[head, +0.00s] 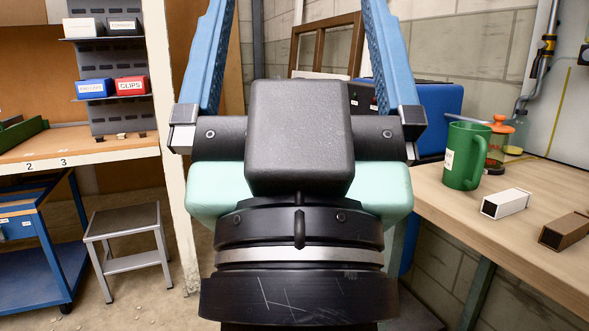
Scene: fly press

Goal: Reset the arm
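My gripper (295,20) fills the middle of the head view, seen from behind. Its black wrist is at the bottom, with a pale green body and a black block above it. Two blue fingers stand wide apart at the left and right and run up out of the top of the picture. The gripper is open. Nothing shows between the visible parts of the fingers, but their tips are out of view. My arm hides much of the middle of the room.
At right, a wooden bench (545,250) holds a green mug (464,156), an orange-lidded jar (499,137) and two short square tubes, one silver (506,203), one brown (565,231). A blue case (437,108) stands behind. At left are a grey stool (125,224), blue trolley (30,260) and workbench (90,150).

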